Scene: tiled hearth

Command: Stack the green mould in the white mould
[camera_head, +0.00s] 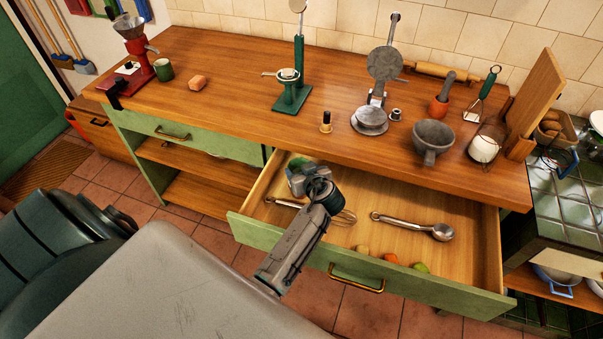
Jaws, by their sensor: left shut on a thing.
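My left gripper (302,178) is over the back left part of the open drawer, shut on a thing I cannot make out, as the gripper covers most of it. A small green rounded thing (421,267) lies at the drawer's front edge; I cannot tell whether it is the green mould. I cannot pick out the white mould for certain. My right gripper is not in view.
The open drawer (470,282) holds a whisk (345,216), a ladle (441,231), and small orange (362,250) and red (390,258) things. The wooden counter (230,75) behind carries a red grinder (137,55), a green stand (291,97) and a grey mortar (433,137).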

